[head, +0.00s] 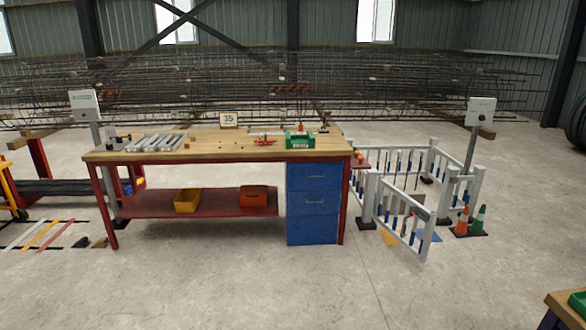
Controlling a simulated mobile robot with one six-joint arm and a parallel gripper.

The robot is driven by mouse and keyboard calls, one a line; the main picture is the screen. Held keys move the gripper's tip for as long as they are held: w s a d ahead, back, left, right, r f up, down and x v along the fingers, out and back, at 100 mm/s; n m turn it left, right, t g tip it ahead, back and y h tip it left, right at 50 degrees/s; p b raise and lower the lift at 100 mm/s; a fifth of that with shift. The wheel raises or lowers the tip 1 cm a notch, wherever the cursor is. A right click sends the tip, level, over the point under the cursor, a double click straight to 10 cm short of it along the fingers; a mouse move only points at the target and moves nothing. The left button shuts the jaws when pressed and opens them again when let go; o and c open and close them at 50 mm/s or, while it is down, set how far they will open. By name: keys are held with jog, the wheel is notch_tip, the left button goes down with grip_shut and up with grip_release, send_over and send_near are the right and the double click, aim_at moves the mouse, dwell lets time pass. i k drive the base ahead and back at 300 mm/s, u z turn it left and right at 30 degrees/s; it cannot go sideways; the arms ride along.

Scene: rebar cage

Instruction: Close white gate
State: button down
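A white gate (402,229) with vertical bars stands in the front of a small white fence pen, right of the workbench. Its left end is at the white post (369,198) beside the bench. Its right end juts out toward me and stands apart from the white fence post (444,198) behind it, so the gate looks open. A latch is too small to make out. My gripper is out of view.
A workbench (215,150) with blue drawers (313,200) stands left of the gate. Orange (462,221) and green (479,219) cones stand right of it. Another table corner (566,308) is at the lower right. The concrete floor (330,290) in front is clear.

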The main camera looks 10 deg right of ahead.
aim_at(421, 255)
jog(key=z, duration=0.1)
jog(key=i, duration=3.3)
jog(key=z, duration=0.05)
